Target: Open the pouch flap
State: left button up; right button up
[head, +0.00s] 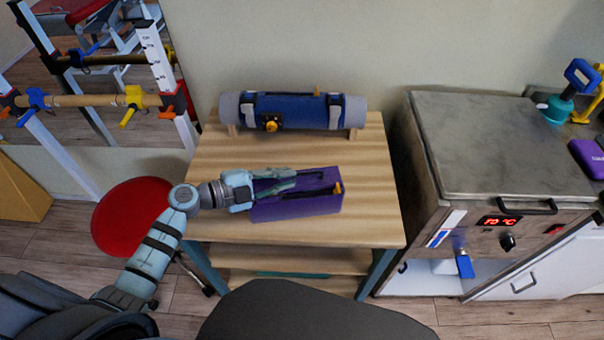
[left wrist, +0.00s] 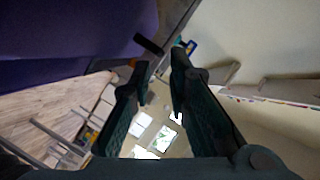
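A purple box-shaped thing (head: 300,208), seemingly the pouch, lies on the wooden table. A small black tab with an orange end (head: 338,188) shows at its right end. My left gripper (head: 318,182) reaches in from the left above the purple thing's top, its fingers pointing right. In the left wrist view the fingers (left wrist: 160,62) are apart with nothing between them. The purple side (left wrist: 70,40) fills the upper left there, with a black strip (left wrist: 148,44) jutting out near the fingertips. The arm hides part of the top, so I cannot make out the flap's edge. My right gripper is not in view.
A blue-grey roll (head: 300,110) with straps rests on the table's back (head: 370,160). A metal heating cabinet (head: 500,150) stands to the right. A red stool (head: 125,220) is at the left. The table's front right is clear.

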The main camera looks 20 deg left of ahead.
aim_at(302, 175)
pick_arm(q)
jog(key=x, duration=0.5)
jog(key=shift+w+d+f, duration=0.1)
jog(key=shift+f, duration=0.05)
jog(key=shift+c, duration=0.6)
grip_shut()
